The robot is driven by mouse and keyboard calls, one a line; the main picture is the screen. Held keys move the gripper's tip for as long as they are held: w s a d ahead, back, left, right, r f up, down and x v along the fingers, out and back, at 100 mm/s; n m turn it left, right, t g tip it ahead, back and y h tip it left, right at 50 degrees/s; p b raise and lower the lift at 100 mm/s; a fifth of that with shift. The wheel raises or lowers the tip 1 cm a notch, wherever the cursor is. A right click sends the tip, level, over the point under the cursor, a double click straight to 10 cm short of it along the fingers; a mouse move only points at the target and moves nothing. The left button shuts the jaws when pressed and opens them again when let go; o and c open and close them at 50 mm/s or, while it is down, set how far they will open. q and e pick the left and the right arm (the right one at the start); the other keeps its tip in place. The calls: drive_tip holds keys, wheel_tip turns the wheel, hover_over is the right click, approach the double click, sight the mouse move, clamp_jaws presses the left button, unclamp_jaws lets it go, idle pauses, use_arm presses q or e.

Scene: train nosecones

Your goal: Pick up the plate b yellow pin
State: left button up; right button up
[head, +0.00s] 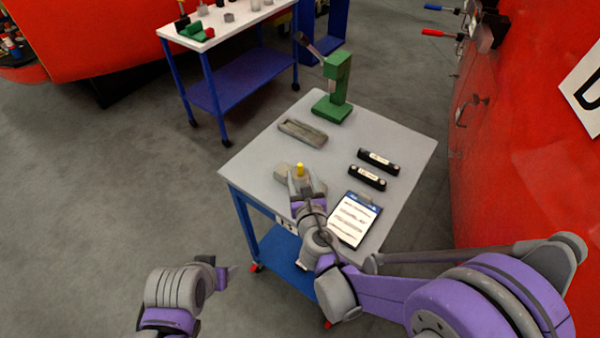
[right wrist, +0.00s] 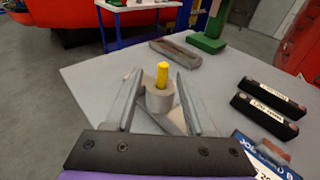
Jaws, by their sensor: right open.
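The yellow pin (head: 300,169) stands upright in a grey plate (head: 281,171) on the near part of the grey table. In the right wrist view the yellow pin (right wrist: 162,75) rises from a round grey boss (right wrist: 160,100) on the plate. My right gripper (head: 306,178) is open, with its fingers on either side of the pin and boss and a gap visible around them. In the right wrist view its fingertips (right wrist: 160,82) flank the pin. My left gripper (head: 226,278) is low at the left, away from the table; its jaws are not clear.
A second grey plate (head: 302,132) lies farther back, near a green press (head: 335,88). Two black labelled blocks (head: 367,178) and a clipboard (head: 354,218) lie to the right. A red wall (head: 520,150) stands right of the table. A white-topped cart (head: 225,25) is behind.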

sight(301, 168)
drive_tip(key=x, duration=0.4)
drive_tip(key=shift+w+d+f, duration=0.15)
drive_tip(key=shift+w+d, duration=0.05)
drive_tip(key=shift+w, duration=0.2)
drive_tip(key=shift+s, duration=0.1)
clamp_jaws()
